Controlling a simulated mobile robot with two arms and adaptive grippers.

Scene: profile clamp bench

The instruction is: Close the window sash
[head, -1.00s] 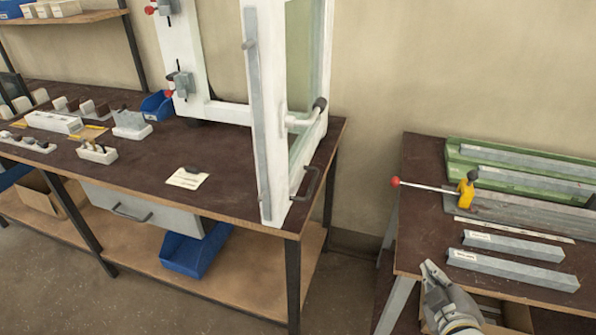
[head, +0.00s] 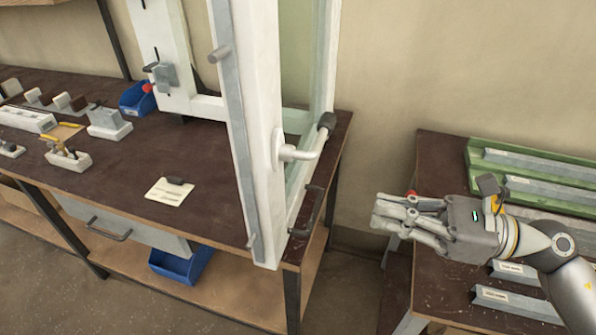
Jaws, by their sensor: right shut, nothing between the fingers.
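The white window sash (head: 258,120) stands swung open toward me over the right end of the bench. Its white handle (head: 300,152) with a dark grip sticks out to the right. The white window frame (head: 170,60) stands behind it on the bench, with a grey clamp (head: 162,76) on it. My right gripper (head: 378,212) comes in from the right, shut and empty, pointing left. My left gripper is not in view.
The dark bench top (head: 120,190) holds a paper card (head: 169,191), a blue bin (head: 136,99) and several small blocks. A dark pull handle (head: 308,212) is at the bench's right end. The side table (head: 432,275) carries metal profiles and a green tray (head: 480,160). A floor gap separates the two.

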